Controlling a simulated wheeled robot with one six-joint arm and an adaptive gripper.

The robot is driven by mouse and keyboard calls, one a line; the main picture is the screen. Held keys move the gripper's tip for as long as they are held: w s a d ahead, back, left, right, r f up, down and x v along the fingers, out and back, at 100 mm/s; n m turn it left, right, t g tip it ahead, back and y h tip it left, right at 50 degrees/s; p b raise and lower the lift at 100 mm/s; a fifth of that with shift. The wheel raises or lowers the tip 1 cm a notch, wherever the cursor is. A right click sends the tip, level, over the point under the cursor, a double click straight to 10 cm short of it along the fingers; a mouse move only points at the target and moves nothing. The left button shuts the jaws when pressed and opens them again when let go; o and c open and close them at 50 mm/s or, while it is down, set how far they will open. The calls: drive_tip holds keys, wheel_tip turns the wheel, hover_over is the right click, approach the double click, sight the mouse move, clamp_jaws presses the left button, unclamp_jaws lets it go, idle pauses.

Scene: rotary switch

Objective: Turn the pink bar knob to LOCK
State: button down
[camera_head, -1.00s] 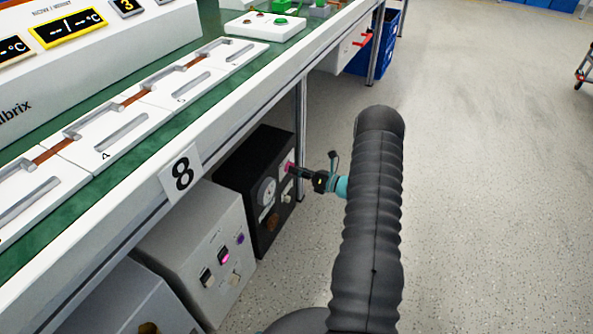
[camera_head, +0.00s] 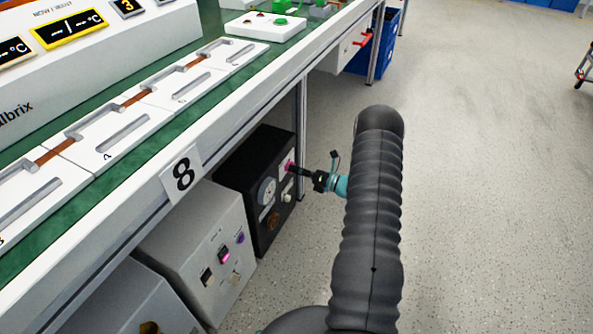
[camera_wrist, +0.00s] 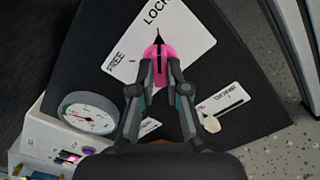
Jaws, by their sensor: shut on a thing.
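The pink bar knob (camera_wrist: 158,62) sits on a white label plate (camera_wrist: 183,30) on the black box (camera_head: 246,178) under the bench. In the wrist view its black pointer aims up, close to the word LOCK and away from the word FREE at the left. I cannot tell whether it points exactly at the LOCK mark. My gripper (camera_wrist: 159,72) is shut on the knob, with one finger on each side of it. In the head view my gripper (camera_head: 300,170) reaches the box face from the right, and the knob is mostly hidden by the fingers.
The black box also carries a round dial gauge (camera_wrist: 88,113) and a slider plate (camera_wrist: 225,107). A grey box (camera_head: 190,240) stands beside it, nearer me. The white bench edge (camera_head: 220,130) runs above. A bench leg (camera_head: 301,125) stands behind. The floor at right is clear.

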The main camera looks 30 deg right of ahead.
drive_tip(key=c, duration=1.2)
unclamp_jaws()
drive_tip(key=shift+o, duration=0.2)
drive_tip(key=v, duration=1.2)
